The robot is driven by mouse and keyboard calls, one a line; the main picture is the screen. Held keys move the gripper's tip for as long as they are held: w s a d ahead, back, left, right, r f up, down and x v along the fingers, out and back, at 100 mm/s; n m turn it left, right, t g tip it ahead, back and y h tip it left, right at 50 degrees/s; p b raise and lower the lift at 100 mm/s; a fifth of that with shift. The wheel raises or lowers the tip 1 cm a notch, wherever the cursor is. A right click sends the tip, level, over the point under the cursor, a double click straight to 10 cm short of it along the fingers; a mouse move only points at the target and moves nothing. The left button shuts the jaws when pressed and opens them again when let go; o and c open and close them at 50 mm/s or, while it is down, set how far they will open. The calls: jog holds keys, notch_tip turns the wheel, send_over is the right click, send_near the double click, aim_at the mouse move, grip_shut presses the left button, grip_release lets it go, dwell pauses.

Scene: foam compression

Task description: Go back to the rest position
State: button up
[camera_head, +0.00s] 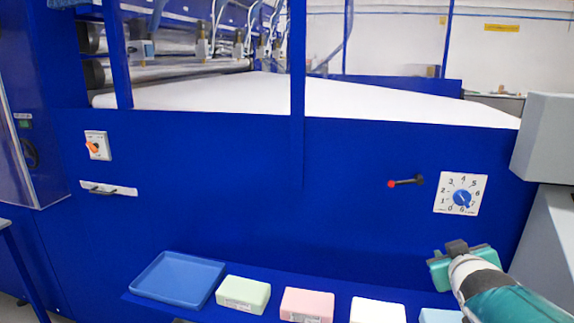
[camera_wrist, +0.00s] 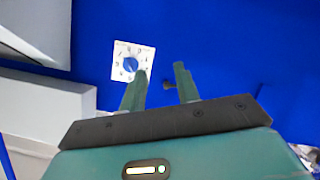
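My gripper (camera_head: 458,247) is at the lower right in the head view, in front of the blue panel and below the dial (camera_head: 461,197). In the wrist view, its two fingers (camera_wrist: 161,73) stand apart with nothing held between them. The gripper is open. The white dial plate with its blue knob also shows in the wrist view (camera_wrist: 130,63), just beyond the left finger. The fingers appear apart from the dial.
A red-tipped lever (camera_head: 405,182) sticks out left of the dial. A shelf below holds a blue tray (camera_head: 180,279), a green block (camera_head: 243,294), a pink block (camera_head: 306,305) and a white block (camera_head: 377,311). An orange switch (camera_head: 97,146) is at left. A grey box (camera_head: 545,138) stands at right.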

jog(key=s+a+f+g+y, duration=0.2)
jog(key=s+a+f+g, duration=0.1)
jog(key=s+a, duration=0.5)
jog(key=s+a+f+m+g+y, duration=0.1)
jog(key=s+a+f+g+y, duration=0.2)
jog(key=s+a, duration=0.6)
jog(key=a+f+g, duration=0.1)
jog(key=a, duration=0.1)
jog(key=shift+a, duration=0.35)
jog(key=shift+f, duration=0.1)
jog(key=shift+c, duration=0.2)
